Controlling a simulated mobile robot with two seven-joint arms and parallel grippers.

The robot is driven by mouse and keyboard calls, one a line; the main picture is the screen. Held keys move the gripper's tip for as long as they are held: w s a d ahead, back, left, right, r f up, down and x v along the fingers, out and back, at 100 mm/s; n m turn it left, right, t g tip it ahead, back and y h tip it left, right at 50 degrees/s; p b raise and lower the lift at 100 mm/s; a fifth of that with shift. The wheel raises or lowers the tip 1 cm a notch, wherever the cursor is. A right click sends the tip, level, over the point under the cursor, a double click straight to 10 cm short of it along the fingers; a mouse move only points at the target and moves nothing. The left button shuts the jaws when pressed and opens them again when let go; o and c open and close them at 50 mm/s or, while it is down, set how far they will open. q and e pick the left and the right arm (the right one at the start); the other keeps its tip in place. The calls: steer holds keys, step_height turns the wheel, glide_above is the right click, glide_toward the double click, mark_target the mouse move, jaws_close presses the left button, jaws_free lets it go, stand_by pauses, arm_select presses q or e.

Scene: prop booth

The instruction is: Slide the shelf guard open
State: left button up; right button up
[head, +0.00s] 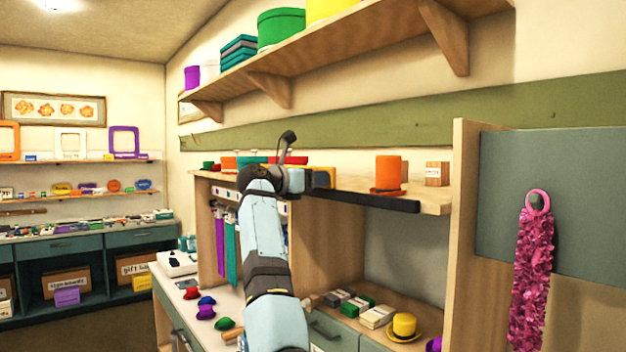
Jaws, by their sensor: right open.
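The shelf guard appears to be the black bar (372,199) along the front edge of the right part of the wooden display shelf (436,203). Its left end is close to my right gripper (309,181), which is open at the shelf front. The fingertips are small and partly hidden by my wrist, so I cannot tell whether they touch the bar. My right arm rises from the bottom middle and covers part of the shelf's left side. My left gripper is not in view.
An orange hat (389,172) and a small box (437,174) stand on the shelf behind the bar. A yellow hat (404,326) sits on the counter below. A wooden side panel (466,230) bounds the shelf on the right, with a pink boa (532,270) beyond it.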

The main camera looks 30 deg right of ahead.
steer(key=s+a+b, duration=0.1)
steer(key=a+b, duration=0.2)
steer(key=a, duration=1)
steer(key=shift+a, duration=0.4)
steer(key=shift+d, duration=0.1)
